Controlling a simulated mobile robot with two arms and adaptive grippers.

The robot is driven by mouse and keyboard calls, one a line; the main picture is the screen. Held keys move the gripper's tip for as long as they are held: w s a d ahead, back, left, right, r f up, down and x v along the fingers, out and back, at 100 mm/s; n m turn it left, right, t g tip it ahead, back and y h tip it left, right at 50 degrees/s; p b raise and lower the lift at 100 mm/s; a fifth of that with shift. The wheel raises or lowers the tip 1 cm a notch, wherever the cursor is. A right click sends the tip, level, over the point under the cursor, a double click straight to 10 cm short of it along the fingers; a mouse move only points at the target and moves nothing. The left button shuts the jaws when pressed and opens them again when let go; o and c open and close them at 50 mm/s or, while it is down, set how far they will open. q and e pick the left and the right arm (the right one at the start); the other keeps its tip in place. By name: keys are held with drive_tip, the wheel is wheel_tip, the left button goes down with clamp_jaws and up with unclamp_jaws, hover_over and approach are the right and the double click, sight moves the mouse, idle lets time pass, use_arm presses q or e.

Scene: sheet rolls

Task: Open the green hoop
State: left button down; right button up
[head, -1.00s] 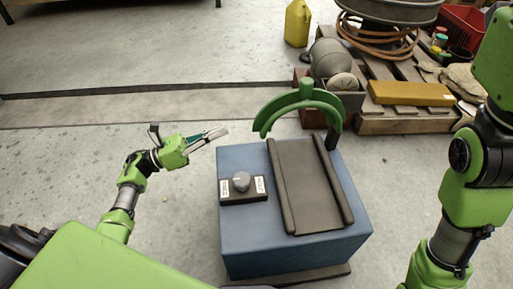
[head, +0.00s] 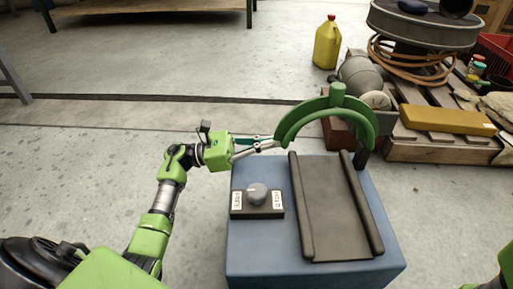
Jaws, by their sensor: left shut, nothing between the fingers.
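The green hoop (head: 330,104) is an arch with a short knob on top, at the back of the blue box (head: 255,255). It spans the far end of the dark channel (head: 335,210) on the box. My left gripper (head: 275,144) is shut and empty, with its fingertips at the hoop's left end. I cannot tell whether they touch it. My right gripper is not in view.
A grey dial (head: 258,194) on a dark labelled plate sits at the box's left. Behind the hoop stand a pallet (head: 430,152), a yellow block (head: 447,119) and a yellow jug (head: 327,44).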

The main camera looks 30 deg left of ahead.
use_arm(q)
drive_tip(key=shift+w+d+r, duration=0.15)
drive_tip(key=shift+w+d, duration=0.05)
drive_tip(key=shift+d, duration=0.15)
